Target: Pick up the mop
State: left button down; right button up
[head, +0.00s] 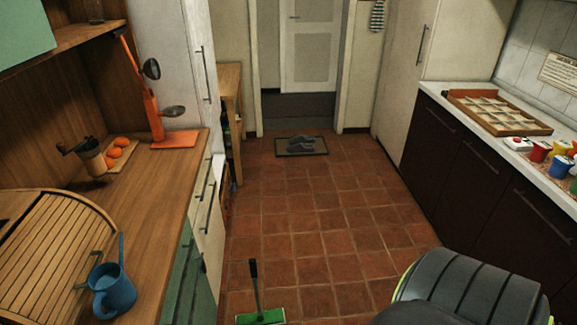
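A mop (261,317) with a flat green head and a short-looking dark handle stands on the tiled floor at the bottom of the head view, left of centre. Its handle points up and tilts slightly left. The lower edge of its head is close to the picture's bottom edge. Neither my left nor my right gripper can be made out in this view.
A wooden counter (165,195) on the left bears a blue mug (112,290) and an orange utensil stand (172,139). Dark cabinets (470,170) line the right. The tiled floor (320,215) between is clear up to a doormat (301,146) with shoes.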

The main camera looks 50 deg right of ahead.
aim_at(276, 316)
jog(key=z, duration=1.15)
jog(key=k+l+u, duration=0.1)
jog(key=l, duration=0.3)
jog(key=k+l, duration=0.15)
jog(key=l, duration=0.25)
jog(key=k+l+u, duration=0.15)
jog(key=l, duration=0.2)
jog(key=k+l, duration=0.1)
jog(key=l, duration=0.3)
jog(key=i+l+u, duration=0.1)
jog(key=l, duration=0.2)
jog(key=i+l+u, duration=0.15)
jog(key=l, duration=0.2)
jog(key=i+l+u, duration=0.1)
jog(key=l, duration=0.25)
jog(key=i+l+u, duration=0.1)
jog(key=l, duration=0.25)
jog(key=i+l+u, duration=0.15)
jog(key=l, duration=0.25)
